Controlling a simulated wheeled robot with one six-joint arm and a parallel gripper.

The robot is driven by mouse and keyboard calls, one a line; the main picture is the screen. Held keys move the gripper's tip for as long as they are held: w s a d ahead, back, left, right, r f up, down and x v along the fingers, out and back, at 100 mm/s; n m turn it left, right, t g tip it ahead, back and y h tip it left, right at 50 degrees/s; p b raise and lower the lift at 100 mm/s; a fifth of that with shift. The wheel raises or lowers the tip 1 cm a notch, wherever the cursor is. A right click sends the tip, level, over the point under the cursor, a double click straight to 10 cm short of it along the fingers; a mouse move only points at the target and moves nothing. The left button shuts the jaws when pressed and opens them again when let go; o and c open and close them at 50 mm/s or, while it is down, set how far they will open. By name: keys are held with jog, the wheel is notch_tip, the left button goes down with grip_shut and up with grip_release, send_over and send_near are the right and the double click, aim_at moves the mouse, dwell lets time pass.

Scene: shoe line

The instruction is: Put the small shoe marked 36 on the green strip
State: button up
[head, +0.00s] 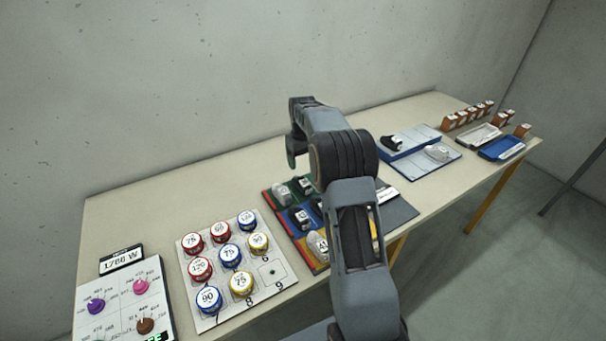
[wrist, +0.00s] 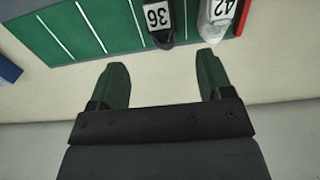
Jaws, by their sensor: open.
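The small black shoe marked 36 (wrist: 160,22) is at the top of the wrist view, over the green strip (wrist: 90,30) with its near end at the strip's edge. A dark shoe on the green strip in the head view (head: 304,185) looks like the same one, but its number is too small to read. A pale grey shoe marked 42 (wrist: 215,22) is just to its right in the wrist view. My gripper (wrist: 162,75) is open and empty, short of both shoes, with bare table between and below its fingers. In the head view my gripper (head: 293,150) hangs above the strips.
A red strip (wrist: 244,15) borders the green at right in the wrist view. More shoes stand on the coloured board, partly hidden by my arm. A board of round weights (head: 270,290) is left of it. Blue trays (head: 505,147) stand at far right.

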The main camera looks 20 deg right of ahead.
jog(key=s+a+r+t, duration=0.2)
jog(key=s+a+r, duration=0.6)
jog(key=s, duration=0.4)
jog(key=s+a+t, duration=0.1)
jog(key=s+a, duration=0.1)
jog(key=s, duration=0.7)
jog(key=s+a+f+m, duration=0.1)
jog(key=s+a, duration=0.1)
jog(key=s, duration=0.7)
jog(key=shift+a+f+t, duration=0.15)
jog(key=shift+a+t, duration=0.05)
jog(key=shift+t, duration=0.2)
